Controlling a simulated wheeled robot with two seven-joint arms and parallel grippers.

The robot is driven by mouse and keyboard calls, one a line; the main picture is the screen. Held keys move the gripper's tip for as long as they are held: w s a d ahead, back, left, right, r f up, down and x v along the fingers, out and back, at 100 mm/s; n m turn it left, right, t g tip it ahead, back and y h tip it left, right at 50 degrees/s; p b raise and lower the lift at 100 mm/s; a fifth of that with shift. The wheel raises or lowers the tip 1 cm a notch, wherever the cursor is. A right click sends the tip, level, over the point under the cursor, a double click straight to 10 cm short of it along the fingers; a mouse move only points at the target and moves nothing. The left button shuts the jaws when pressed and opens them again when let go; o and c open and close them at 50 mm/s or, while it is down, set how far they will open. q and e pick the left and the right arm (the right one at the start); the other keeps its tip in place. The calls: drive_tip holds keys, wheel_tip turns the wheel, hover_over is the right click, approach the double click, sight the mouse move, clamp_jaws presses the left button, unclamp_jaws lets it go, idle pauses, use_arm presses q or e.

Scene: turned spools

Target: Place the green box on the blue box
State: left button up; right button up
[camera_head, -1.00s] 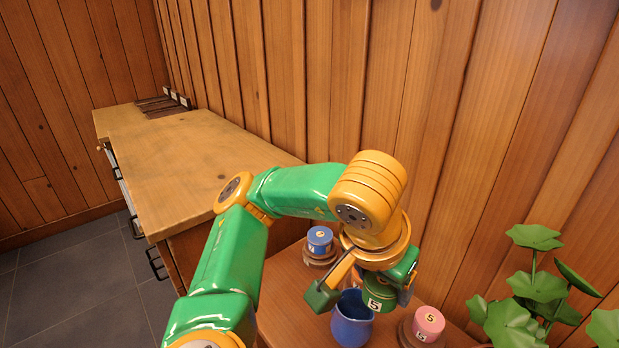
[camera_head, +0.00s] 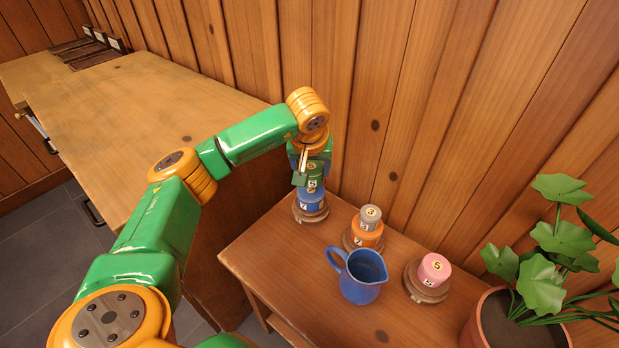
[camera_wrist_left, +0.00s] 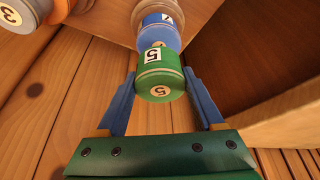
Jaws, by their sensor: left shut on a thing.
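The green box (camera_head: 316,171) is a short green cylinder with a 5 on its side and top; it also shows in the left wrist view (camera_wrist_left: 160,77). My left gripper (camera_head: 306,174) is shut on it, with its blue fingers on either side in the left wrist view (camera_wrist_left: 159,82). The blue box (camera_head: 311,200), a blue cylinder marked 7, stands on a round wooden base directly below; it also shows in the left wrist view (camera_wrist_left: 158,33). The green box is upright and lined up over the blue box, and no gap shows between them. My right gripper is out of view.
A blue jug (camera_head: 362,278) stands mid-table. A grey cylinder marked 3 (camera_head: 370,218) sits on an orange one (camera_head: 365,236) behind it. A pink cylinder (camera_head: 433,270) stands right, near a potted plant (camera_head: 540,270). The small table's (camera_head: 280,265) front left is clear.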

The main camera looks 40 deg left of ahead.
sight(311, 180)
use_arm(q)
drive_tip(key=x, duration=0.3)
drive_tip(key=shift+s+f, duration=0.2)
drive_tip(key=shift+f, duration=0.3)
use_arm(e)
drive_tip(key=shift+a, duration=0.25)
use_arm(q)
drive_tip(key=shift+f, duration=0.1)
drive_tip(key=shift+f, duration=0.15)
drive_tip(key=o, duration=1.3)
drive_tip(key=shift+o, duration=0.2)
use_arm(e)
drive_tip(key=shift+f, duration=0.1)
